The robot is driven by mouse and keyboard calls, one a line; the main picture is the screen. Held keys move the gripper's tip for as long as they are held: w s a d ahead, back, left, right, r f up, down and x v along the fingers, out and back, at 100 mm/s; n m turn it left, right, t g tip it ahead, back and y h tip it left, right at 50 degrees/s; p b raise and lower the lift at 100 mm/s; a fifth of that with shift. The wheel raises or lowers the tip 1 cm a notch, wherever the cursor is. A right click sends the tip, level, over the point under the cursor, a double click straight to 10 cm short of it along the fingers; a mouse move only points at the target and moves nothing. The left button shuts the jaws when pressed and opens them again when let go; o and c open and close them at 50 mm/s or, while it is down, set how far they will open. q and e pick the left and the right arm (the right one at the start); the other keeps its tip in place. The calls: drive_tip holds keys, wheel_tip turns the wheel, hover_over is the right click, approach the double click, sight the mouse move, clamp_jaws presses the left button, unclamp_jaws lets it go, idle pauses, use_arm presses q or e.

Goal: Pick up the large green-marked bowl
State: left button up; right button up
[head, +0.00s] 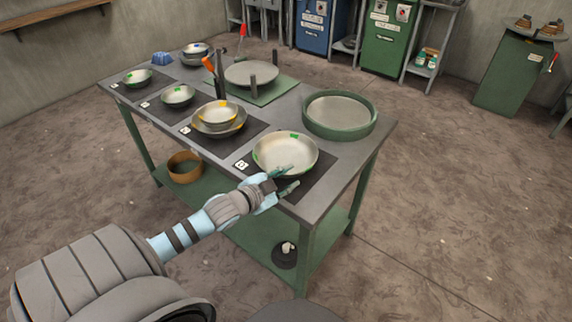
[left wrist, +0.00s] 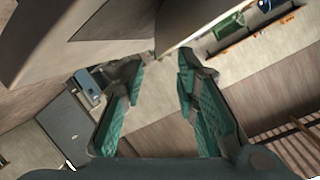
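The large green-marked bowl (head: 280,153) is a pale metal bowl with a green mark on its far rim. It sits upright on a dark mat at the table's front right. My left gripper (head: 293,176) is at the bowl's near right edge in the head view, its upper finger overlapping the rim; I cannot tell whether it touches. In the left wrist view the two green fingers (left wrist: 163,65) are spread apart with nothing visible between them. A large pale surface fills the upper left there; I cannot tell if it is the bowl. My right gripper is not in view.
A round green-rimmed tray (head: 368,127) stands right behind the bowl. A round plate (head: 250,74) with upright posts is behind. The table's right front corner (head: 320,207) is bare.

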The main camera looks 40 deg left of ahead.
sight(310, 166)
use_arm(q)
drive_tip(key=b+x, duration=0.1)
drive_tip(key=x, duration=0.2)
drive_tip(key=shift+w+d+f, duration=0.1)
drive_tip(key=shift+w+f, duration=0.05)
drive_tip(key=shift+w, duration=0.2)
drive_tip(key=b+x, duration=0.2)
drive_tip(key=x, duration=0.2)
drive_tip(key=shift+w, duration=0.1)
drive_tip(key=shift+w+f, duration=0.1)
drive_tip(key=shift+w, duration=0.4)
drive_tip(key=shift+s, duration=0.15)
clamp_jaws()
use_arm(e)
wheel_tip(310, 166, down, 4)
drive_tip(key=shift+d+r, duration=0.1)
